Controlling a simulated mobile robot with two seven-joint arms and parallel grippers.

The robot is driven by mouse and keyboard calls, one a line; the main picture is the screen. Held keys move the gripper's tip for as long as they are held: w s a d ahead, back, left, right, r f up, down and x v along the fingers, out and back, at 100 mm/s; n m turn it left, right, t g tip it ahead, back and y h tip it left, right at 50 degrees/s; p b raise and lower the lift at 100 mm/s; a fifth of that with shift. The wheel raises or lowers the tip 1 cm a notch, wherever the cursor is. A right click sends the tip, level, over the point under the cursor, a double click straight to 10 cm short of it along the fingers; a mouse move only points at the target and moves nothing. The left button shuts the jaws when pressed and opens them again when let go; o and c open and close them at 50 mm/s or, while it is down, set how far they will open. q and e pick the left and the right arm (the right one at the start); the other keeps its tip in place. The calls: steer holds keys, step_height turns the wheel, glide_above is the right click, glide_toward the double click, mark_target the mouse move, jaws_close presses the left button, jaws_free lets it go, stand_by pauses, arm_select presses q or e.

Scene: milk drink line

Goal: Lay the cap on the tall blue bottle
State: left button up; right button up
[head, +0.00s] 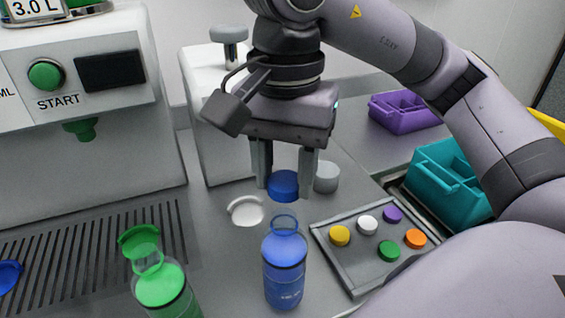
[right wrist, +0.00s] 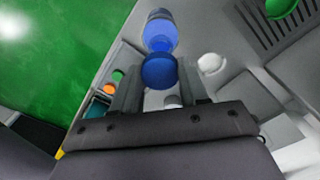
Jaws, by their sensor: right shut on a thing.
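My right gripper (head: 285,178) is shut on a blue cap (head: 284,184). The cap also shows between the fingers in the right wrist view (right wrist: 160,71). The tall blue bottle (head: 285,262) stands upright on the counter with its clear neck open. In the head view the held cap appears just above and behind the bottle's mouth; the two look apart. In the right wrist view the bottle (right wrist: 160,32) shows beyond the cap, which hides part of it. My left gripper is not in view.
A grey tray (head: 322,240) with several coloured caps lies right of the bottle. A green bottle (head: 164,288) stands at the left with a green cap (head: 139,240) near its neck. A white round piece (head: 246,210) and a grey cylinder (head: 327,177) are close behind the bottle.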

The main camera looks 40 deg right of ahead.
mark_target(284, 217)
steer(key=shift+f+b, duration=0.95)
steer(key=shift+f, duration=0.8)
steer(key=shift+f+b, duration=0.8)
steer(key=shift+b, duration=0.05)
steer(key=o, duration=1.1)
steer(key=shift+r+p, duration=0.6)
steer(key=shift+r, duration=3)
